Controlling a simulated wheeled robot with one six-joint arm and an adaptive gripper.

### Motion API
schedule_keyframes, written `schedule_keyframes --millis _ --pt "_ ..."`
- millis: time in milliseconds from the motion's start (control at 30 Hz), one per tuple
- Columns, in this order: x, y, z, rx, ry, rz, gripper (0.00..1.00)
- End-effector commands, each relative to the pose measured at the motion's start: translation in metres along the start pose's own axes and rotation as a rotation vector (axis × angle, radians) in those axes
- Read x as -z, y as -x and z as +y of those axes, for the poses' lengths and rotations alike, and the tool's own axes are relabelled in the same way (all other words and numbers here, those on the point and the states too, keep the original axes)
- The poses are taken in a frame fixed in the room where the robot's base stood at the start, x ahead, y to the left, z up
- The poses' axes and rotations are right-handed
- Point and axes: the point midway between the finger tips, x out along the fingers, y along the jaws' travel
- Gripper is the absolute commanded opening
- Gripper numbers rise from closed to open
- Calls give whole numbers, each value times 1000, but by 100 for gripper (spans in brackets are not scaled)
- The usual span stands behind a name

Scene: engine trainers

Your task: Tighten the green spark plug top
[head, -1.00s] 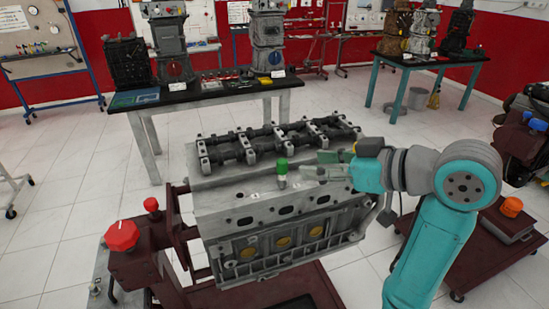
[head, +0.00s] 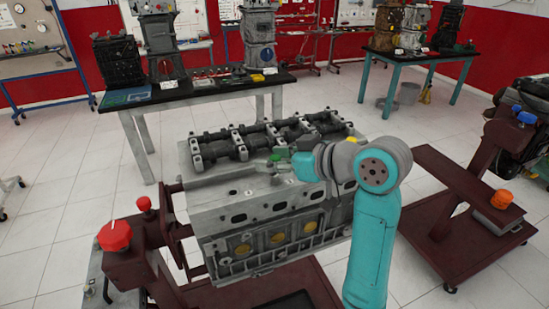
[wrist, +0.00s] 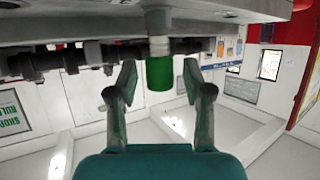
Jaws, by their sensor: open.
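The green spark plug top (wrist: 159,73) shows in the wrist view as a short green cylinder on a pale plug body at the engine head. In the head view the green top (head: 278,156) is small and partly hidden by my gripper. My gripper (wrist: 160,78) is open, with one finger on each side of the green top and visible gaps between them. In the head view my gripper (head: 284,164) reaches in from the right, over the top face of the grey engine block (head: 275,222).
Camshafts (head: 262,140) run along the back of the engine top. A red knob (head: 114,236) and a smaller red knob (head: 144,203) stand at the left of the stand. A dark red trolley (head: 455,215) is at the right. Open floor lies behind the engine.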

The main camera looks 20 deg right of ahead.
Motion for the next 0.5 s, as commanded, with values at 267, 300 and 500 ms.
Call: schedule_keyframes --millis 267,300,500 --pt "0 0 0 0 0 0 0" --pt "0 0 0 0 0 0 0" --pt "0 0 0 -14 -6 0 0"
